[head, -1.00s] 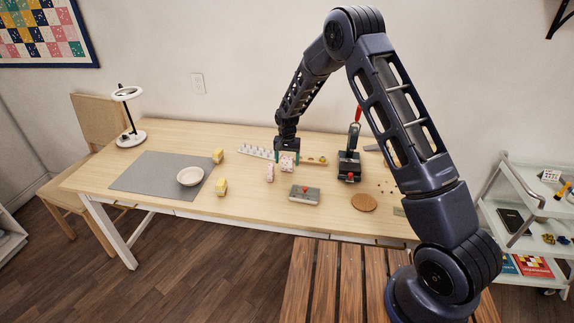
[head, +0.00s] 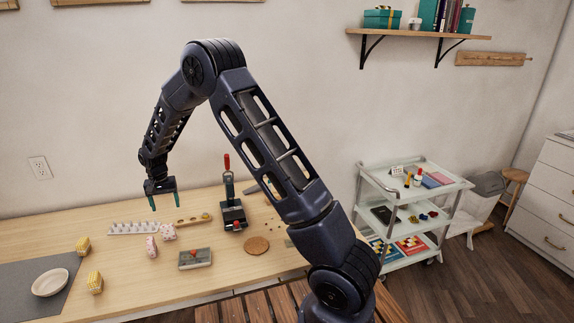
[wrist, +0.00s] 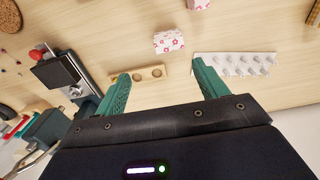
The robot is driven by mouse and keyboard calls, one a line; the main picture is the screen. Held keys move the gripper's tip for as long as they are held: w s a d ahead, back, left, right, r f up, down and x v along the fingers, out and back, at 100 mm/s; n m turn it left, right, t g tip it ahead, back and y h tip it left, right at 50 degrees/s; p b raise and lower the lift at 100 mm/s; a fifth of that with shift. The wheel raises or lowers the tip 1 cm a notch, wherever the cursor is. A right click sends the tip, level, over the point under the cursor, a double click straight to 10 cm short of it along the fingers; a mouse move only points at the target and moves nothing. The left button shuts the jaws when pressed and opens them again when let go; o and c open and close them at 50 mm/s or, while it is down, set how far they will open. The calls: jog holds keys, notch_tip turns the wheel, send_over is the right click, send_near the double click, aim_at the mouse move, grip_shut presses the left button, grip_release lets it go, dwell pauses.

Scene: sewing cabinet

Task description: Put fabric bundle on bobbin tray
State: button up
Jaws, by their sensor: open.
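A pink-flowered white fabric bundle (head: 168,231) lies on the table; it also shows in the wrist view (wrist: 168,41), beyond my fingertips. A similar bundle (head: 152,248) lies just nearer the table's front; its edge shows at the top of the wrist view (wrist: 198,4). A long white tray (head: 133,228) with several small upright white pieces, which looks like the bobbin tray, lies beside the first bundle, also in the wrist view (wrist: 245,64). The bundle is off it, on bare wood. My gripper (head: 165,203) is open and empty, above the table behind the bundle.
A wooden strip with round hollows (head: 194,219) lies right of the bundle. A black press with a red handle (head: 233,213) stands farther right. A grey box with a red top (head: 195,258), a cork disc (head: 256,245) and yellow bundles (head: 83,245) lie nearer the front.

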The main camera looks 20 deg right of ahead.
jog(key=s+d+r+t, duration=0.1)
jog(key=s+d+r, duration=0.2)
jog(key=d+r, duration=0.55)
jog(key=s+d+r, duration=0.3)
jog(key=d+r, duration=0.5)
jog(key=d, duration=0.2)
jog(key=s+d+r+t, duration=0.1)
jog(key=s+d+r, duration=0.3)
jog(key=d+r, duration=0.45)
jog(key=s+d+r+t, duration=0.1)
jog(key=s+d, duration=0.7)
jog(key=s, duration=0.4)
jog(key=s+d+r+t, duration=0.1)
jog(key=s+d+r, duration=0.1)
jog(key=s+d, duration=0.7)
jog(key=s, duration=0.3)
jog(key=shift+s+r, duration=0.15)
jog(key=shift+r, duration=0.1)
jog(key=shift+s+d+f, duration=0.1)
jog(key=shift+s, duration=0.1)
jog(key=c, duration=0.5)
